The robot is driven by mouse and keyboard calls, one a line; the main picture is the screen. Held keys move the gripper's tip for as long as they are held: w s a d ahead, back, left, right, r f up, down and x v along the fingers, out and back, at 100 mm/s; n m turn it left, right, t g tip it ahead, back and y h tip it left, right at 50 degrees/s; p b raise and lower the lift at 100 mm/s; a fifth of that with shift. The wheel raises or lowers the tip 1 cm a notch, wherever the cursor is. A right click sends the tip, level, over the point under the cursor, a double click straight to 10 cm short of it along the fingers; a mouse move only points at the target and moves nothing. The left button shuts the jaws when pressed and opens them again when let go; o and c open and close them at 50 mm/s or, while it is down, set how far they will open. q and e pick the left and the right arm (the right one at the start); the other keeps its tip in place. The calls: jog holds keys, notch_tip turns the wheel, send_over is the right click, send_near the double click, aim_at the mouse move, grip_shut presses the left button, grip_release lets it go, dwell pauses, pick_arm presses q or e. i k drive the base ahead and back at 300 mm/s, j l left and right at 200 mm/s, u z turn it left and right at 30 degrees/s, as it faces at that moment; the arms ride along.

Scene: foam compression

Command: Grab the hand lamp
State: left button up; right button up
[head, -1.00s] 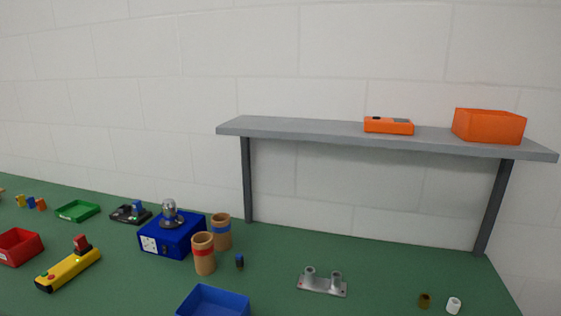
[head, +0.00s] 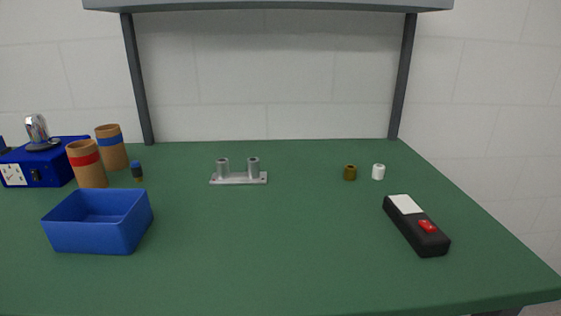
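A black, oblong handheld device (head: 417,226) lies on the right part of the green table in the head view. It has a white panel at its far end and a red switch near its close end. It looks like the hand lamp, but I cannot tell for sure. Nothing touches it. Neither of my grippers is in view.
A blue open bin (head: 98,222) stands at the left of the green table (head: 270,250). Behind it are cardboard tubes (head: 87,164) and a blue box (head: 40,168). A metal bracket (head: 239,178), a brown cap (head: 350,173) and a white cap (head: 378,172) stand farther back. The front middle is clear.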

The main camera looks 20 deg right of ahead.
aim_at(402, 210)
jog(key=z, duration=1.35)
